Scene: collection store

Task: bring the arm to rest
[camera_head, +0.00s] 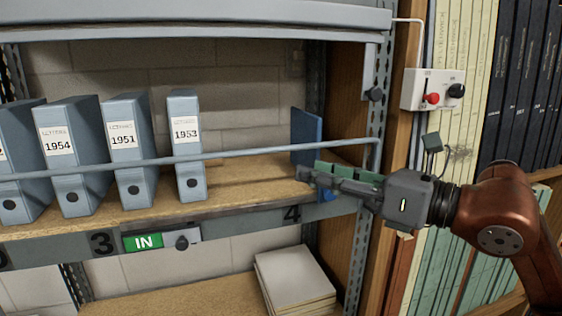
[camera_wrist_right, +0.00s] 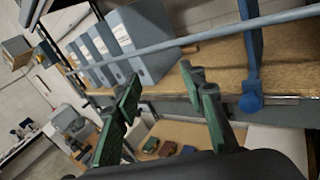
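My right gripper (camera_head: 308,173) reaches in from the right, in front of the shelf edge near the number 4. In the right wrist view its two green-padded fingers (camera_wrist_right: 160,85) stand apart with nothing between them. A blue upright plate (camera_head: 306,137) stands on the shelf just behind the gripper in the head view; it appears as a blue post with a foot (camera_wrist_right: 251,70) at the right of the wrist view. Whether the gripper touches it I cannot tell. My left gripper is in neither view.
Several blue-grey binders (camera_head: 186,146) stand on the shelf (camera_head: 245,182) at left, behind a horizontal rail (camera_head: 240,154). A green IN slider (camera_head: 143,242) is on the shelf edge. A control box (camera_head: 433,90) is on the right post. Papers (camera_head: 293,277) lie below.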

